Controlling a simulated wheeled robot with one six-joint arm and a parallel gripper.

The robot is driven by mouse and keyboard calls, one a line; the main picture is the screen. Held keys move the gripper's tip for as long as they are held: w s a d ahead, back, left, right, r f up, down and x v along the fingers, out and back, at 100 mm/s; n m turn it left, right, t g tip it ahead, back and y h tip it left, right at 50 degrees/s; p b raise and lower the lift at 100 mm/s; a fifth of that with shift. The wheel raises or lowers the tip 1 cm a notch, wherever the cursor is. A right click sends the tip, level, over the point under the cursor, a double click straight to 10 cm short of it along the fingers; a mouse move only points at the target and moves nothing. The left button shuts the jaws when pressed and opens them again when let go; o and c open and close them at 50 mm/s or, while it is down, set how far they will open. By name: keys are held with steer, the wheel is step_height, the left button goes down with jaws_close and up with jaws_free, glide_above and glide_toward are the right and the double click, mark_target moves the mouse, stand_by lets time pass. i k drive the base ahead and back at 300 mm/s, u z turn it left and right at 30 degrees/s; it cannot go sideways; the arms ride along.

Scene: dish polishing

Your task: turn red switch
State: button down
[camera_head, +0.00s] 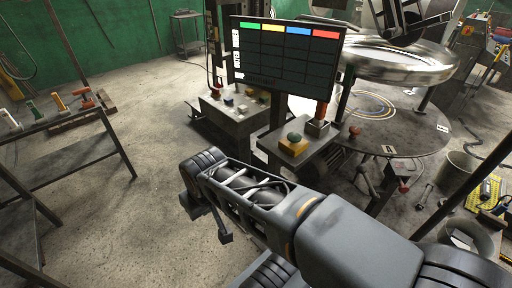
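Several small controls could be the red switch, and I cannot tell which one it is. A red-orange upright handle (322,109) stands on a small box right of the screen. A small red knob (355,131) sits at the edge of the round table. A red control (215,92) sits on the grey control box (237,116) left of the screen post. My arm reaches in from the lower right. Its dark end, with my gripper (222,222), is over the floor left of the panel, apart from all these controls. The fingers are not clear.
A screen (287,56) with coloured headings stands on a post. A green button on a yellow box (294,145) is below it. A polished metal dish (398,62) hangs over the round table (395,132). A rack with coloured handles (62,150) stands left. Floor (150,200) between is clear.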

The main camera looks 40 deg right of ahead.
mark_target(216, 92)
steer(key=k, duration=0.55)
steer(key=z, duration=1)
steer(key=i, duration=1)
steer(key=z, duration=0.05)
steer(key=k, duration=0.5)
steer(key=u, duration=1)
steer(key=i, duration=1.5)
steer(key=z, duration=0.75)
